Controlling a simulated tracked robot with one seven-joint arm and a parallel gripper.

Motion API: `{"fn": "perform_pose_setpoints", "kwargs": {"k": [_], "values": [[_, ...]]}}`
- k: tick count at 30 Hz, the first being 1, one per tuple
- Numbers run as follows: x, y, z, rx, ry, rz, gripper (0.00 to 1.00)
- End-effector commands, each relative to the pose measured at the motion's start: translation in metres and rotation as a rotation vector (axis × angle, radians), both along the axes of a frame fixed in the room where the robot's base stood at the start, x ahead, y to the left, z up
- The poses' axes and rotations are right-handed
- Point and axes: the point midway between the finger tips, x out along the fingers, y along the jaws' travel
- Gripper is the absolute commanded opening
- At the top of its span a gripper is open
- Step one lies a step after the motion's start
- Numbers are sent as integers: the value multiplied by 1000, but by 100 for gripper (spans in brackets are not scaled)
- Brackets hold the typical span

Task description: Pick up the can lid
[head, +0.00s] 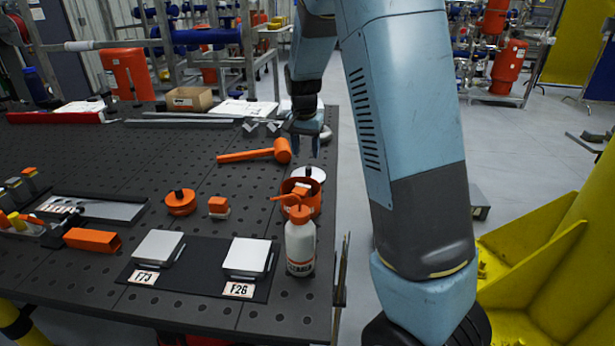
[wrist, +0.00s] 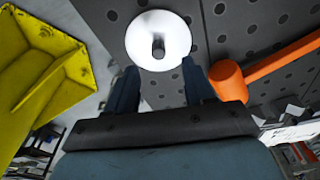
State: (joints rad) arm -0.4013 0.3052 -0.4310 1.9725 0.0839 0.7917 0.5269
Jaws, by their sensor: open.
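The can lid (wrist: 152,52) is a round white disc with a grey knob standing up from its middle. In the head view, the can lid (head: 314,174) shows near the right edge of the table, just behind and partly over the rim of an orange can (head: 312,203); I cannot tell whether it touches the can. My gripper (head: 308,146) hangs behind the lid, pointing down. In the wrist view, my gripper (wrist: 161,82) is open and empty, with the lid just beyond its fingertips.
An orange mallet (head: 250,155) lies left of my gripper. A white spray bottle (head: 299,245) stands in front of the can. Orange pieces and a dark mat (head: 205,284) with two plates lie on the perforated table (head: 120,165). A yellow structure (wrist: 40,65) is beyond the table edge.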

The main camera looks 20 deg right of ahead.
Motion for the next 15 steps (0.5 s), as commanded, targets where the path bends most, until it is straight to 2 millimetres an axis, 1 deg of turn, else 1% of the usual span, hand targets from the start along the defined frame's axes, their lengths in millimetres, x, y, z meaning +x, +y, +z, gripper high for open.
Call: {"fn": "perform_pose_setpoints", "kwargs": {"k": [1,3,11,15], "values": [[1,-1,-8,-1,2,0,53],[2,-1,-14,-1,1,0,53],[3,-3,-26,0,0,0,53],[5,-6,-39,-2,1,0,53]]}}
